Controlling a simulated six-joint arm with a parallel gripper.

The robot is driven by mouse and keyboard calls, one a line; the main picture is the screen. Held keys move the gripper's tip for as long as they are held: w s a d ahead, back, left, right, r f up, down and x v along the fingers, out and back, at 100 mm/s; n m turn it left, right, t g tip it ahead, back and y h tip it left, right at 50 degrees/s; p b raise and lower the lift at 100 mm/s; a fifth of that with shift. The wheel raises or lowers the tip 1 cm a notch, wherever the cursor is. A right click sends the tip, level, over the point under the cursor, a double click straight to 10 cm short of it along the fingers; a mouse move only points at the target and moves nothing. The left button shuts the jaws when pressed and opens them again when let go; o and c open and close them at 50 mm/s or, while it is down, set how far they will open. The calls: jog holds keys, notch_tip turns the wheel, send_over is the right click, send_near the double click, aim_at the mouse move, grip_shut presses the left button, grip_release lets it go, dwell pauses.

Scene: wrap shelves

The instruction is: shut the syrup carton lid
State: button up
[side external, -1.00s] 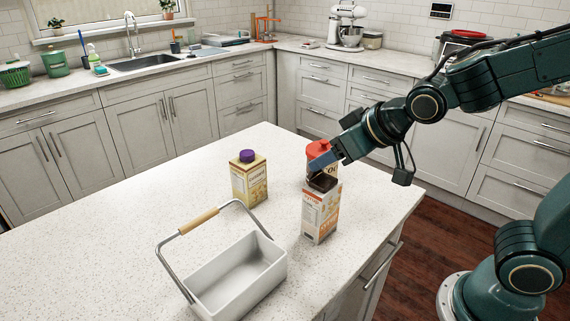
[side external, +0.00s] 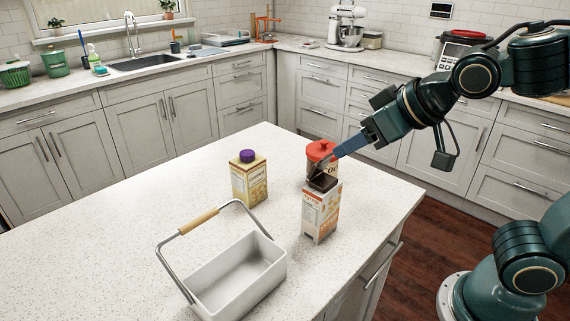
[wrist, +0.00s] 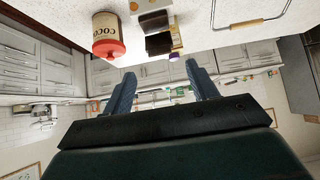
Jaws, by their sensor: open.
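The white-and-orange carton (side external: 320,214) stands upright near the counter's right edge, and I take it for the syrup carton. Its top is open and dark inside. It also shows in the wrist view (wrist: 158,44), upside down, with a grey-brown flap beside the dark opening; the flap's exact angle is unclear. My gripper (side external: 338,153) is tilted down from the upper right, above and behind the carton. Its blue fingers are apart and empty in the wrist view (wrist: 160,68), with the carton top beyond the gap. Whether a fingertip touches the flap is hard to tell.
A cocoa tin with a red lid (side external: 320,149) stands close behind the carton, beside my fingers. A purple-capped carton (side external: 249,180) stands to the left. A white basket with a raised handle (side external: 262,262) is at the front. The counter's left part is clear.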

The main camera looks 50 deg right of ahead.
jog(key=v, duration=0.7)
dwell(0.4)
dwell(0.5)
notch_tip(320, 180, up, 5)
jog(key=g, duration=0.9)
send_over(321, 165)
jog(key=d, duration=0.1)
jog(key=shift+d+f, duration=0.15)
jog(key=shift+f, duration=0.05)
jog(key=shift+f, duration=0.15)
jog(key=shift+f, duration=6.75)
